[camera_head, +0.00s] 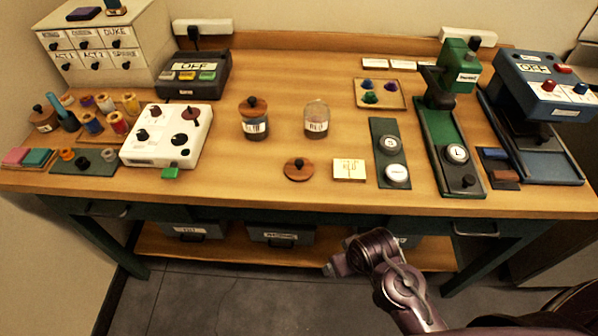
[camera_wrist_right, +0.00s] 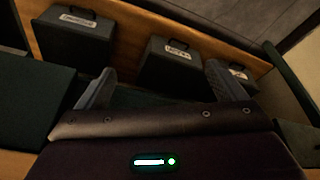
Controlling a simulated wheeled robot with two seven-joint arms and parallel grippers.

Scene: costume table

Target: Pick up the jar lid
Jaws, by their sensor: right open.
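A round wooden jar lid (camera_head: 299,169) with a dark knob lies on the table near its front edge. An open glass jar (camera_head: 316,119) with a label stands behind it. A second jar (camera_head: 254,119) to the left wears a similar wooden lid. My right gripper (camera_head: 335,268) is in front of the table and below its top, apart from the lid. In the right wrist view its two fingers (camera_wrist_right: 160,88) are spread with nothing between them. My left gripper is not in view.
A white control box (camera_head: 168,136) stands to the left. A green press (camera_head: 447,130) stands to the right. Labelled bins (camera_wrist_right: 170,66) sit on the lower shelf near my right gripper.

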